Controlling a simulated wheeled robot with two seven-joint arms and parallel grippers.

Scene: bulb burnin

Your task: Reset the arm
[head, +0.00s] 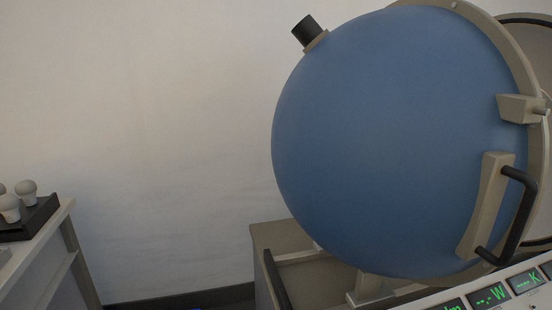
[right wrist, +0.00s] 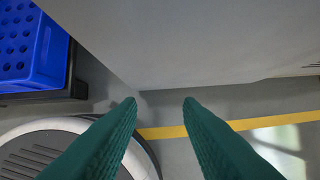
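In the right wrist view my right gripper (right wrist: 160,112) shows two dark green fingers set apart, with nothing between them. It hangs over the floor beside a pale grey surface. Neither of my grippers shows in the head view. A large blue sphere (head: 390,150) with a black cylinder on top and a black handle (head: 518,215) on its pale rim fills the right of the head view. Several white bulbs (head: 27,190) stand in a dark tray (head: 40,219) at the far left.
The tray sits on a pale table (head: 52,235). A panel with green digits (head: 490,296) is at the lower right. In the right wrist view, a blue perforated crate (right wrist: 28,50) is at upper left, and a yellow line (right wrist: 255,122) crosses the floor.

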